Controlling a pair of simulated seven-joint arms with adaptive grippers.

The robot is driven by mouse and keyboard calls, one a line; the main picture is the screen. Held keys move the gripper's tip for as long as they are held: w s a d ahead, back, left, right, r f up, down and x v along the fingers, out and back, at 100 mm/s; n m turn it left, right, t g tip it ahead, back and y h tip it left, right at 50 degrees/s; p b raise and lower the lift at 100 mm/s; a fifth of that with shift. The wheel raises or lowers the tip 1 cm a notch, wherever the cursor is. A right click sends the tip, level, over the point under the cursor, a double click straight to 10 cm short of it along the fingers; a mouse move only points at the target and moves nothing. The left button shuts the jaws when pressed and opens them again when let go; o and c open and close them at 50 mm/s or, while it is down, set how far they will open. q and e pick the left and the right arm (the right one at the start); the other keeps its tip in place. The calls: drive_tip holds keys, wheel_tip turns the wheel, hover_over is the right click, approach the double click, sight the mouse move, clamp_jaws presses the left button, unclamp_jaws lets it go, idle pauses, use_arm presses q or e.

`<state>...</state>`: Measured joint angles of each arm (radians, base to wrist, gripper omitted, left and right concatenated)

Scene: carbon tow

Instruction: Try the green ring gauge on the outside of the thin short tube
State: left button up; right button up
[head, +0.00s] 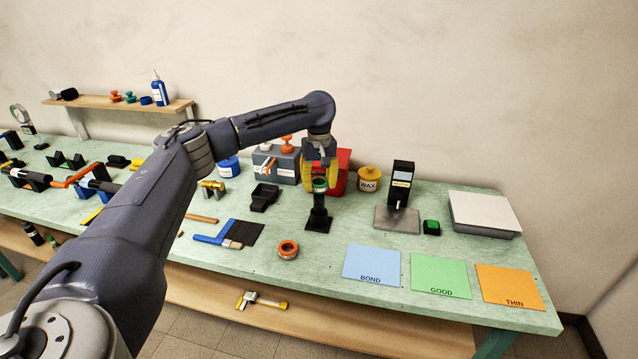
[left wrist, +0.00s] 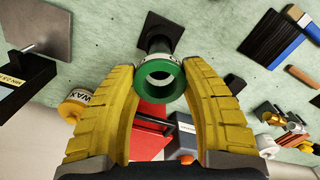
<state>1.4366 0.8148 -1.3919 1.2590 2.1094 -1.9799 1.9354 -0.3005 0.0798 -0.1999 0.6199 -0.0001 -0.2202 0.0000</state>
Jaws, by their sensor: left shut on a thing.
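My left gripper (head: 320,180) has its yellow fingers closed on the green ring gauge (head: 320,185). The gauge also shows between the fingertips in the left wrist view (left wrist: 160,91), with a pale band behind its green face. A black upright post (head: 319,210) on a square black base (head: 318,225) stands directly below the gauge; its base also shows in the left wrist view (left wrist: 160,30). The gauge is at or just above the post's top; I cannot tell whether it is around it. I cannot make out for sure which piece is the thin short tube. My right gripper is out of view.
An orange ring (head: 288,249) lies in front of the post. A wax pot (head: 369,179), a red box (head: 343,165) and a grey box (head: 277,165) stand close behind. Blue (head: 371,264), green (head: 440,274) and orange (head: 509,286) mats lie clear at the front right.

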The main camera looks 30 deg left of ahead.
sight(319, 196)
use_arm(q)
drive_tip(key=shift+f, duration=2.7)
idle(3.9)
drive_tip(key=shift+r, duration=0.15)
drive_tip(key=shift+r, duration=3.5)
